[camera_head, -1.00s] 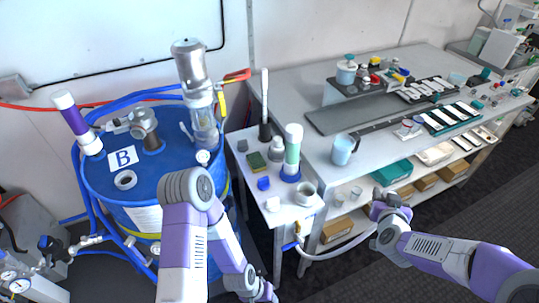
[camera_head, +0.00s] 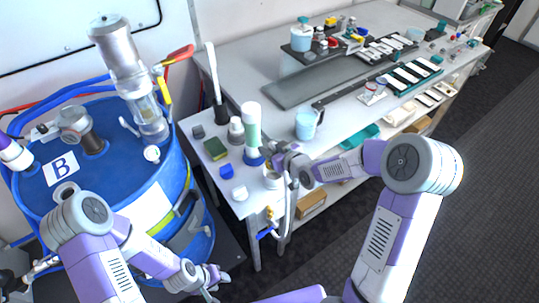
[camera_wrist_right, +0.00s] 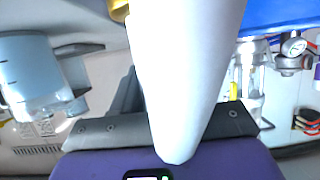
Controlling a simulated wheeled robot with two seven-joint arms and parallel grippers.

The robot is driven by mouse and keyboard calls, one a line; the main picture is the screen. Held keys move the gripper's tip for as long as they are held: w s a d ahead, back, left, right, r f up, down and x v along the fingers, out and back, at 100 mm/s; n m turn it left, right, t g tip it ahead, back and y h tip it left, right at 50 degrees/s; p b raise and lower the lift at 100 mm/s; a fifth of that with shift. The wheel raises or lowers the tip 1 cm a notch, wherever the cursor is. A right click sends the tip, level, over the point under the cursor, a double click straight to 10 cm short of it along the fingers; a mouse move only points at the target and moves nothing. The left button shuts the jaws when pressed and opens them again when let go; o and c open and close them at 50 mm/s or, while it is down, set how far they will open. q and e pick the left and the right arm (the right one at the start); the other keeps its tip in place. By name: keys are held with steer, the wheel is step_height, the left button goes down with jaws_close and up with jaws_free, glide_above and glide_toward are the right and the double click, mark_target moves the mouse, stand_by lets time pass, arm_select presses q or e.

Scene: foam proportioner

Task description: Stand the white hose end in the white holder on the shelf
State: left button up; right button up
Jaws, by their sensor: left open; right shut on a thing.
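The white holder (camera_head: 271,182) is a short round cup at the front right corner of the small shelf (camera_head: 246,204), partly hidden by my right gripper. My right gripper (camera_head: 281,158) is shut on the white hose end and is just above and beside the holder. The white hose (camera_head: 289,212) hangs from there down past the shelf's edge. In the right wrist view the white hose end (camera_wrist_right: 185,80) fills the middle between the dark fingers (camera_wrist_right: 165,130). Whether it touches the holder is hidden. My left gripper (camera_head: 212,283) is open and empty, low in front of the blue drum.
A white-and-green cylinder (camera_head: 252,130) stands on the shelf close to my right gripper. A blue cube (camera_head: 240,193), a green sponge (camera_head: 215,149) and a brush (camera_head: 216,90) are also there. The blue drum (camera_head: 170,190) stands left; a blue-grey mug (camera_head: 306,124) sits behind on the long table.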

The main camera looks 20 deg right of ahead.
steer(key=shift+f+n+y, duration=0.4)
steer(key=shift+f+y, duration=0.1)
steer(key=shift+f, duration=0.4)
steer(key=shift+f+b, duration=2.1)
steer(key=shift+f, duration=0.75)
steer(key=shift+s+b, duration=0.15)
steer(key=shift+b, duration=0.25)
steer(key=shift+f+b, duration=0.55)
steer(key=o, duration=0.8)
steer(key=shift+o, duration=0.9)
steer(key=shift+g, duration=0.3)
